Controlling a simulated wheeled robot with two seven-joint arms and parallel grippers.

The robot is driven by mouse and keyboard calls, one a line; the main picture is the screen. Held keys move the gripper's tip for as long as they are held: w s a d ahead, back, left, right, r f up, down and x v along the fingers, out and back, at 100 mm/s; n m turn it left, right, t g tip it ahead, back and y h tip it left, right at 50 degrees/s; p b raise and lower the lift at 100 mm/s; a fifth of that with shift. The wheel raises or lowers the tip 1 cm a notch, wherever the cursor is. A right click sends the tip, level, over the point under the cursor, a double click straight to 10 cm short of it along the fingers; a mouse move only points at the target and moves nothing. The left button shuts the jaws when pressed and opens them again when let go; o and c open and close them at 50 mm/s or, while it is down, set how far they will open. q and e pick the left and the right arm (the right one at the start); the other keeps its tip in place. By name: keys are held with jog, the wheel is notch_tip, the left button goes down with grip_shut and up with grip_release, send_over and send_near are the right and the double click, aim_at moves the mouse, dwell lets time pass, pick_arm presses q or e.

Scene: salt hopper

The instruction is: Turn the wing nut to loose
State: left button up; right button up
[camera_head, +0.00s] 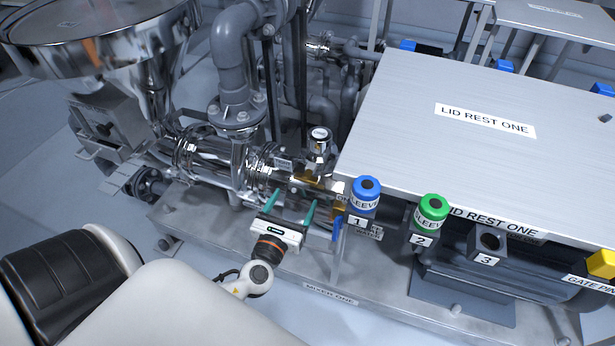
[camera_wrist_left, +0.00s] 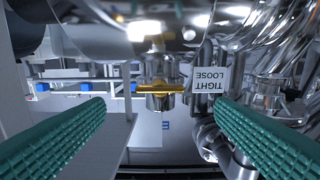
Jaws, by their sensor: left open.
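My left gripper (camera_head: 294,197) is open, its two green fingers pointing at the shiny mixer pipework; its fingertips also show in the left wrist view (camera_wrist_left: 161,104). A brass-coloured wing nut (camera_wrist_left: 158,88) lies with its wings level in the wrist picture, between the fingers and beyond their tips. No contact shows. A TIGHT / LOOSE label (camera_wrist_left: 209,80), upside down, is beside it on the right. In the head view a brass-coloured part (camera_head: 305,181) shows below the capped valve (camera_head: 319,140), just beyond the fingertips; I cannot tell its shape there. My right gripper is not in view.
A steel table (camera_head: 410,140) marked LID REST ONE fills the right. Along its front edge are a blue sleeve (camera_head: 366,194), a green sleeve (camera_head: 432,213) and an empty holder marked 3 (camera_head: 487,245). A large hopper (camera_head: 110,45) stands upper left. Pipes crowd the gripper's far side.

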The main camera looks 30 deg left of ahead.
aim_at(305, 181)
pick_arm(q)
jog(key=x, duration=1)
jog(key=shift+a, duration=0.1)
jog(key=c, duration=1)
